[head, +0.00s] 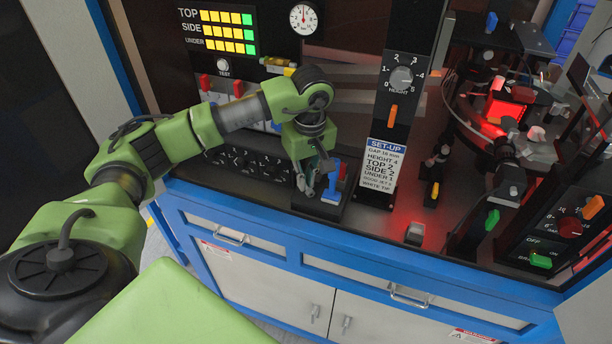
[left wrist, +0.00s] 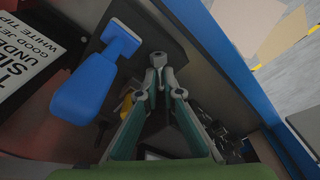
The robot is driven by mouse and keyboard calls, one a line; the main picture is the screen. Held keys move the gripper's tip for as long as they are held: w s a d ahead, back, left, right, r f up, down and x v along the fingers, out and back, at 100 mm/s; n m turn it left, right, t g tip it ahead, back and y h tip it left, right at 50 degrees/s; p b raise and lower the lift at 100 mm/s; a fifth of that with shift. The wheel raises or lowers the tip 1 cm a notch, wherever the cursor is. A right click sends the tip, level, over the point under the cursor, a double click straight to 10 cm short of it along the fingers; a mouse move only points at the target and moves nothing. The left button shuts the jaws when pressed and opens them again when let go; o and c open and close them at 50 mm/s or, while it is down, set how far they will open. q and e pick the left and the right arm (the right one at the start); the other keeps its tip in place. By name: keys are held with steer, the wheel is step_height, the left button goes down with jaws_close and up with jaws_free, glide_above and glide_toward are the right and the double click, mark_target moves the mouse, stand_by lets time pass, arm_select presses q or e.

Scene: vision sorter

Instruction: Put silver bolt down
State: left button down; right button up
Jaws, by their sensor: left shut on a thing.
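My left gripper (head: 309,186) points down over the front of the bench, beside a blue upright piece (head: 333,184) on a black block. In the left wrist view its two green-padded fingers (left wrist: 157,84) converge and are shut on a small silver piece with a rounded end, the silver bolt (left wrist: 157,59). The bolt shows against a dark surface; I cannot tell whether it touches it. In the head view the bolt is too small to make out at the fingertips. The blue piece also shows left of the fingers in the left wrist view (left wrist: 88,84). My right gripper is not in view.
A set-up card (head: 383,164) stands right of the blue piece, under a panel with a height knob (head: 401,78). A small grey block (head: 415,233) lies near the bench's blue front edge (head: 380,256). A red-lit machine (head: 505,105) fills the back right.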

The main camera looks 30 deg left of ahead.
mark_target(308, 189)
arm_select(q)
steer(key=shift+f, duration=0.6)
steer(key=c, duration=2.2)
jaws_free()
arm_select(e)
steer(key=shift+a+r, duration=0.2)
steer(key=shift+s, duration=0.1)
